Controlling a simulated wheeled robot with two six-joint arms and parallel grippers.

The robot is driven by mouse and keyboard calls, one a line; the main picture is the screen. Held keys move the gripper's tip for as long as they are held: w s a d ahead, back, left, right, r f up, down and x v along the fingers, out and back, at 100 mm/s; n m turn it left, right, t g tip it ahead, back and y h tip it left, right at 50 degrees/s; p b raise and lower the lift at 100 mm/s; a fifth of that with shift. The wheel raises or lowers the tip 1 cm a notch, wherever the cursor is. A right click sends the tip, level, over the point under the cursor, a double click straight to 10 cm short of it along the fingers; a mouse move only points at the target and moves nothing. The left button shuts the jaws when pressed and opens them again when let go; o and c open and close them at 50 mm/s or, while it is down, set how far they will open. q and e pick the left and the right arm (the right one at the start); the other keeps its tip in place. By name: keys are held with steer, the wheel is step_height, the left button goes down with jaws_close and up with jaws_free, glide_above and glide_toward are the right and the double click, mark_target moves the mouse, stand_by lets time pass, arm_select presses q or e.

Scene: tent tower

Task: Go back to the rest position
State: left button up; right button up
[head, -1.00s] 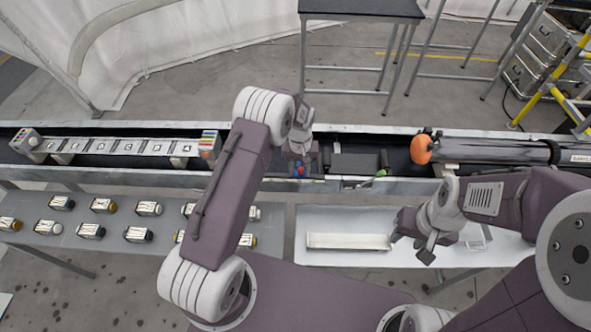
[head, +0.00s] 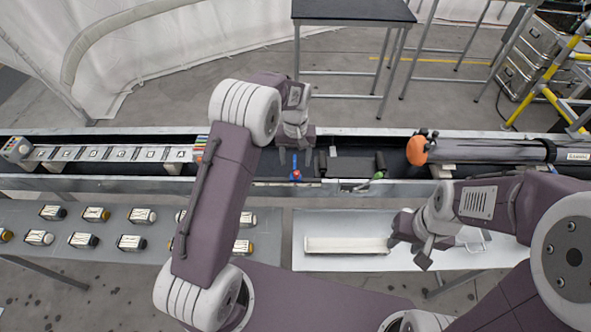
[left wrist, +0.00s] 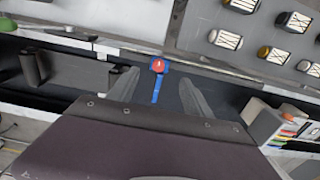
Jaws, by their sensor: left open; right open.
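My left gripper (head: 296,163) is over the dark trough of the long bench in the head view. Its fingers stand apart in the left wrist view (left wrist: 158,88), with nothing held between them. A blue item with a red top (head: 295,175) lies at the trough's near side, just below the left gripper. It also shows in the left wrist view (left wrist: 158,67), beyond the fingertips. My right gripper (head: 422,252) is above the white lower table at the right, near a white tray. It holds nothing that I can see.
A long panel with lettered tiles (head: 110,154) lies in the trough at left. An orange ball (head: 416,151) sits at the end of a dark tube (head: 490,151). Several small blocks stand on the grey lower table (head: 105,215). An open white tray (head: 346,245) sits on the white table.

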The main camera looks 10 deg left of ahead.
arm_select(q)
steer(key=shift+r, duration=0.55)
steer(key=s+a+r+t, duration=0.15)
steer(key=s+r, duration=0.25)
steer(key=r, duration=0.4)
steer(key=s+a+f+m, duration=0.1)
steer(key=s+f, duration=0.1)
steer(key=s, duration=0.7)
steer(key=s+f+m, duration=0.1)
steer(key=s+f, duration=0.2)
steer(key=s, duration=0.6)
steer(key=shift+a, duration=0.4)
steer(key=shift+s+f, duration=0.1)
steer(key=shift+s, duration=0.1)
